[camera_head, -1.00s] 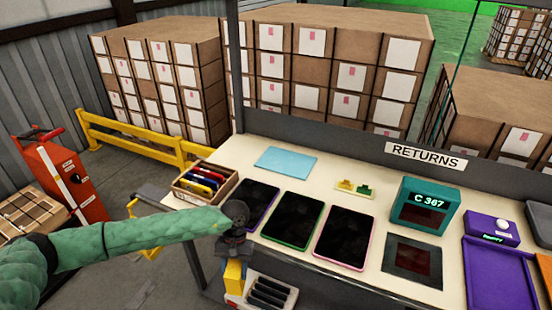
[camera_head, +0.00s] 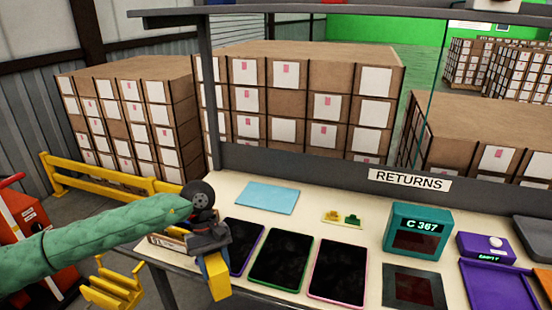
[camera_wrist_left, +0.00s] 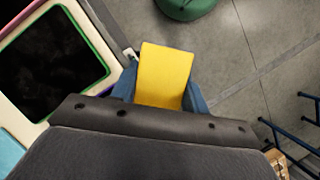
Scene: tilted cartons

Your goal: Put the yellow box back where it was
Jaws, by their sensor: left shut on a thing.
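My left gripper (camera_head: 212,258) is shut on the yellow box (camera_head: 218,278). It holds the box over the front edge of the returns table (camera_head: 232,183), near the table's left end. In the left wrist view the yellow box (camera_wrist_left: 165,75) sits between the two bluish fingers of my left gripper (camera_wrist_left: 160,95), with grey floor beyond it. My gripper and forearm hide most of the wooden tray (camera_head: 165,243) on the table's left end. My right gripper is not in view.
Three dark tablets (camera_head: 280,260) lie along the table front. A light blue sheet (camera_head: 268,197), a teal C 367 display (camera_head: 418,230) and a purple device (camera_head: 485,247) are also on it. A yellow rail (camera_head: 95,178) and stacked cartons (camera_head: 300,95) stand behind.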

